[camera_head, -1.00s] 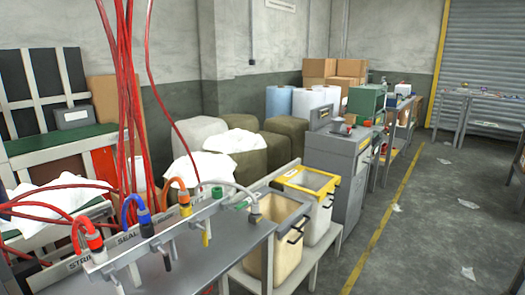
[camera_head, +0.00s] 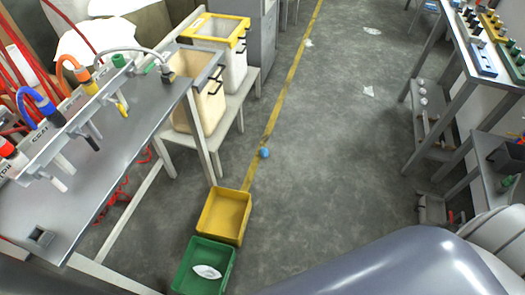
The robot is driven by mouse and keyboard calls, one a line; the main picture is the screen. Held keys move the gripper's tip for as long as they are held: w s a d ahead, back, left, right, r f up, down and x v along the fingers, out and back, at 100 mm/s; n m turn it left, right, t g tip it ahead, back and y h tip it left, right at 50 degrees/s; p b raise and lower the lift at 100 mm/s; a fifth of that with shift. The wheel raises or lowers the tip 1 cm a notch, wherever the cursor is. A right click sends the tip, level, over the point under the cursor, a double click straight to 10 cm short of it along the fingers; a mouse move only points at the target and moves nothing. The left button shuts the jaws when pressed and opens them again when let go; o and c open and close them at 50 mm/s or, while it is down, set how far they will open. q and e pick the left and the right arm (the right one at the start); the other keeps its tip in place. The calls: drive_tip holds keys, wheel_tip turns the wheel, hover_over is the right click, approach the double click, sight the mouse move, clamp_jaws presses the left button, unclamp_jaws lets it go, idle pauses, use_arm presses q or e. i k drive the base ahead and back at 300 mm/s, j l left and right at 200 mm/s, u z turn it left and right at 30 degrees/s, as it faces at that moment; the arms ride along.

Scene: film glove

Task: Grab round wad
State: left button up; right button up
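A small round blue wad (camera_head: 264,153) lies on the grey floor, just right of the yellow floor line. A white crumpled piece (camera_head: 207,272), longer and more pointed than round, lies inside a green crate (camera_head: 181,272) at the bottom. A yellow crate (camera_head: 205,215) stands just behind the green one and looks empty. Neither of my grippers shows in the head view, so whether they are open or shut is hidden.
A grey bench (camera_head: 125,145) with coloured cables fills the left. Bins (camera_head: 185,100) stand on a low stand behind it. A workbench (camera_head: 453,105) stands at right. White scraps (camera_head: 368,91) lie farther back. The floor between is mostly clear.

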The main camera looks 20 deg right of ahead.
sight(264, 153)
drive_tip(key=i+l+u, duration=0.1)
drive_tip(key=u, duration=0.35)
drive_tip(key=l+u, duration=0.2)
drive_tip(key=u, duration=0.25)
drive_tip(key=i+l+u, duration=0.1)
drive_tip(key=u, duration=0.35)
drive_tip(key=l+u, duration=0.3)
drive_tip(key=u, duration=0.15)
drive_tip(key=l+u, duration=0.15)
drive_tip(key=l, duration=0.3)
drive_tip(key=k+l+u, duration=0.2)
drive_tip(key=l, duration=0.25)
drive_tip(key=l+u, duration=0.15)
drive_tip(key=l, duration=0.25)
drive_tip(key=k+l+u, duration=0.2)
drive_tip(key=l, duration=0.2)
drive_tip(key=k+l+u, duration=0.15)
drive_tip(key=l, duration=0.25)
drive_tip(key=k+l+u, duration=0.15)
drive_tip(key=l, duration=0.25)
